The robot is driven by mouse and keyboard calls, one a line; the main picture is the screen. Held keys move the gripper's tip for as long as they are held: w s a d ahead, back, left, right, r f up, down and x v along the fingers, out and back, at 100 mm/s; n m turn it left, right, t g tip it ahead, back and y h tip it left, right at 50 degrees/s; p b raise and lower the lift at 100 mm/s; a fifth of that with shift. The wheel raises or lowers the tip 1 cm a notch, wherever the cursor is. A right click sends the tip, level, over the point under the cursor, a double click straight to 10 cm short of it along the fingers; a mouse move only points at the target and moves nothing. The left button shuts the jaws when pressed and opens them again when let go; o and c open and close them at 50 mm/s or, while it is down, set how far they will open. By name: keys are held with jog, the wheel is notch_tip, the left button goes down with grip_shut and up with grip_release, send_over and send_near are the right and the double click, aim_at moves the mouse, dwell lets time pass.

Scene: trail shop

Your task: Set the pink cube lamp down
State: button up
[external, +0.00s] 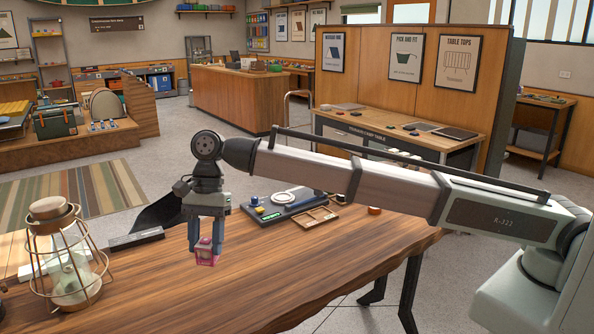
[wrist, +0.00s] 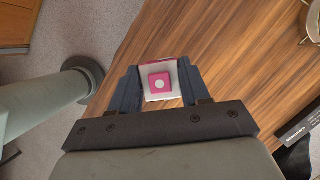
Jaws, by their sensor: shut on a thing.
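The pink cube lamp (external: 205,252) is small and pink, held between the blue fingers of my gripper (external: 207,236) over the wooden table (external: 300,275). In the wrist view the lamp (wrist: 160,82) shows a whitish face with a pink square and a pale dot. It sits between the two dark blue fingertips of my gripper (wrist: 160,85), which are shut on its sides. Table wood shows around and beyond it. I cannot tell exactly whether the lamp's underside touches the tabletop.
A wire-caged glass lantern (external: 68,260) stands at the table's left. A dark tray with small items (external: 285,205) and a wooden frame (external: 308,218) lie behind my gripper. A dark flat bar (external: 136,239) lies between. The table's front middle is clear; its edge is at the right.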

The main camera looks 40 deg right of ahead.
jog(key=shift+f, duration=6.75)
jog(key=shift+f, duration=0.15)
jog(key=o, duration=1.3)
jog(key=v, duration=1.2)
